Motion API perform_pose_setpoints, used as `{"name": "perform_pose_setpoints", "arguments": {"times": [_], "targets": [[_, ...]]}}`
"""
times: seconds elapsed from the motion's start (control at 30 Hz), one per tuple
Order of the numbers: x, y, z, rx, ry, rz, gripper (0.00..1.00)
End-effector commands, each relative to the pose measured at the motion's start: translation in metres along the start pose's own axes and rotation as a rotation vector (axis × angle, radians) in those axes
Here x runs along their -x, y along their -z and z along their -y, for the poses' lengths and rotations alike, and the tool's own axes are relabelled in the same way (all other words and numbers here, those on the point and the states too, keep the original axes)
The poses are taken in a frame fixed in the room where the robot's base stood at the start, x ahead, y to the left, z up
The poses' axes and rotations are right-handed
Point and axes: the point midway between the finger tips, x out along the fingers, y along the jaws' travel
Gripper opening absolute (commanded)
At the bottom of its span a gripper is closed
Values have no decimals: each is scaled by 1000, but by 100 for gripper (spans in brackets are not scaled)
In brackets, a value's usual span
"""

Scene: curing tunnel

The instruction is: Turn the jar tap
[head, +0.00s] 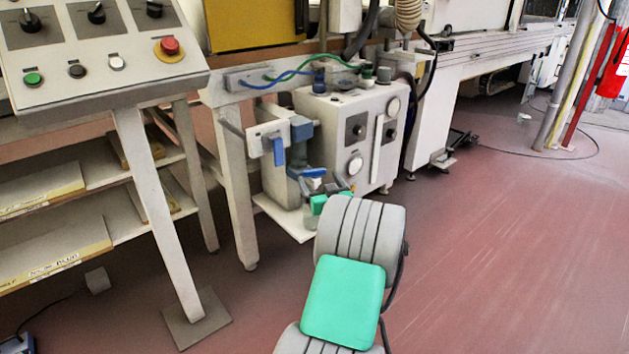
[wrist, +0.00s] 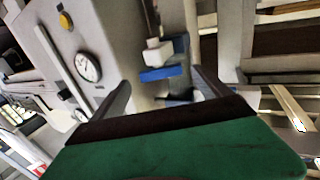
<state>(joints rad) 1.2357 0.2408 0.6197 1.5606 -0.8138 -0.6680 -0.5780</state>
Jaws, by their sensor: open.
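Two blue levers show in the head view beside a grey-white control box. The upper blue lever (head: 279,151) hangs down from a small white plate. The lower blue lever (head: 307,173) lies about level on a small grey unit on a low shelf; I take it to be the jar tap. In the wrist view a blue lever (wrist: 163,73) sits under a pale block, ahead of and between my fingers. My gripper (wrist: 160,90) is open, with a finger either side and nothing held. In the head view my arm hides much of the gripper, close to the lower lever.
The control box (head: 340,115) with dials stands right behind the levers. A button panel (head: 95,60) and shelves with boards (head: 50,200) are at left. A low shelf (head: 283,221) juts out under the grey unit. The red floor (head: 500,250) at right is clear.

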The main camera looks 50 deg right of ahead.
Motion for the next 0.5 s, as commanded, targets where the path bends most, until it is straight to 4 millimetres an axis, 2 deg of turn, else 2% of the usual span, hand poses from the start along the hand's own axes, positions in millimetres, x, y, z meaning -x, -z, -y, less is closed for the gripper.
{"name": "perform_pose_setpoints", "arguments": {"times": [0.1,0.2,0.33,0.5], "targets": [[-25,-4,2,1,4,1,87],[-40,-3,2,1,3,2,87],[-50,-2,1,0,1,3,87],[-51,-1,1,-1,1,4,87]]}}
